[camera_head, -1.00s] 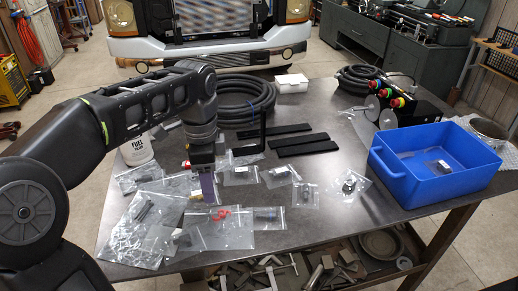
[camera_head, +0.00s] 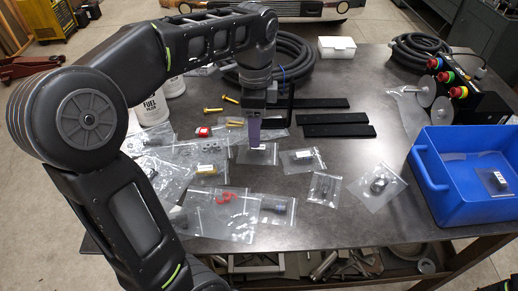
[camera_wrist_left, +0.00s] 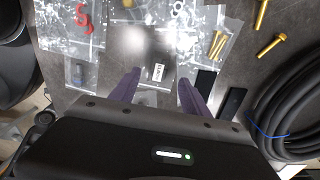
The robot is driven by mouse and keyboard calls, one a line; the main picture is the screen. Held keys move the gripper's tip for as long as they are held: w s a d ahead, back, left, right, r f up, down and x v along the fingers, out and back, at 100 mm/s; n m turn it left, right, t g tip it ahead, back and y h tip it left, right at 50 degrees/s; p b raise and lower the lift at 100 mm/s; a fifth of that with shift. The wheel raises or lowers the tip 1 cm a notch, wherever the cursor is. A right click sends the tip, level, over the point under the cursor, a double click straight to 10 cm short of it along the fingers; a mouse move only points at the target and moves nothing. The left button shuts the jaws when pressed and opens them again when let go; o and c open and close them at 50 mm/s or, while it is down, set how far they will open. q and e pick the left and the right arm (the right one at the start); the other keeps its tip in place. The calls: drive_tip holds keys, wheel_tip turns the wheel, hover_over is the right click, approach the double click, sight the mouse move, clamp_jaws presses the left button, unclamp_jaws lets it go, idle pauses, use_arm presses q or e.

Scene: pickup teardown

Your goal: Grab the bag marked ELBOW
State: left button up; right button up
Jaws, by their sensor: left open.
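Several clear zip bags with small white labels lie on the dark table; the print is too small to read, so I cannot tell which is marked ELBOW. My left gripper (camera_head: 254,146) points down, open and empty, over one small labelled bag (camera_head: 258,156). In the left wrist view this bag's label (camera_wrist_left: 158,72) shows between the spread purple fingers of the left gripper (camera_wrist_left: 157,88). My right gripper is not in view.
A blue bin (camera_head: 463,180) with a bag inside stands at the right. Black flat bars (camera_head: 335,118) and a coiled black hose (camera_head: 300,65) lie behind the gripper. A bag with red clips (camera_head: 227,205) lies front left. White containers (camera_head: 152,108) stand at the left.

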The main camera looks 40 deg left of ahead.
sight(258, 150)
use_arm(q)
drive_tip(key=shift+f, duration=0.3)
drive_tip(key=shift+s+f, duration=0.1)
drive_tip(key=shift+f, duration=2.55)
clamp_jaws()
